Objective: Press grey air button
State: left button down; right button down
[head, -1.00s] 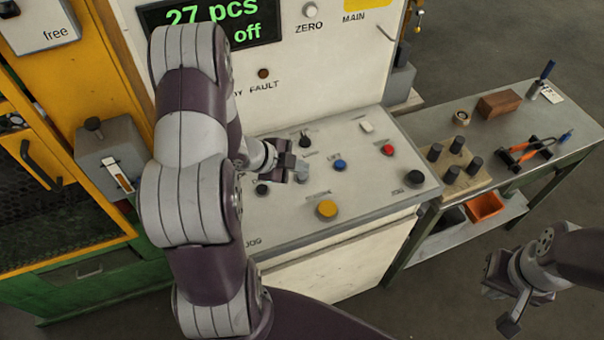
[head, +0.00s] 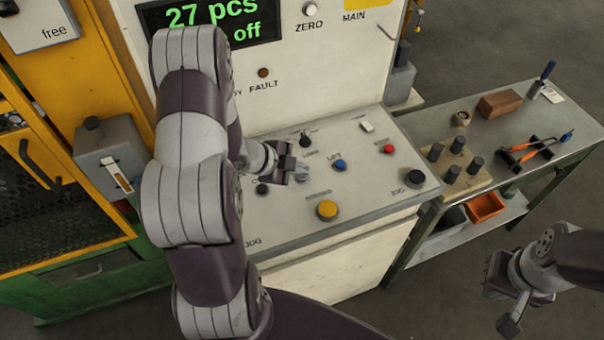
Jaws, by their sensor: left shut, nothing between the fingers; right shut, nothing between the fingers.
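The grey button (head: 301,173) sits on the sloped control panel (head: 290,229), left of the blue button (head: 340,166) and partly hidden by my gripper. My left gripper (head: 296,176) is shut and empty, with its fingertips at the grey button; I cannot tell whether they touch it. My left arm comes in from the left and hides part of the panel. My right gripper (head: 505,300) is shut and empty, away from the panel over the floor at the lower right.
The panel also holds a yellow button (head: 327,210), a red button (head: 389,149), a black knob (head: 414,177) and a white switch (head: 367,126). A display (head: 210,22) stands behind. A workbench (head: 440,120) with tools is at the right.

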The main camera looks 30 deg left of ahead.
aim_at(299, 177)
pick_arm(q)
jog(key=shift+f, duration=0.4)
jog(key=shift+r, duration=0.15)
dwell(0.4)
jog(key=shift+r+p, duration=0.7)
jog(key=shift+r, duration=0.05)
notch_tip(299, 177, up, 5)
jog(key=p, duration=0.5)
dwell(0.5)
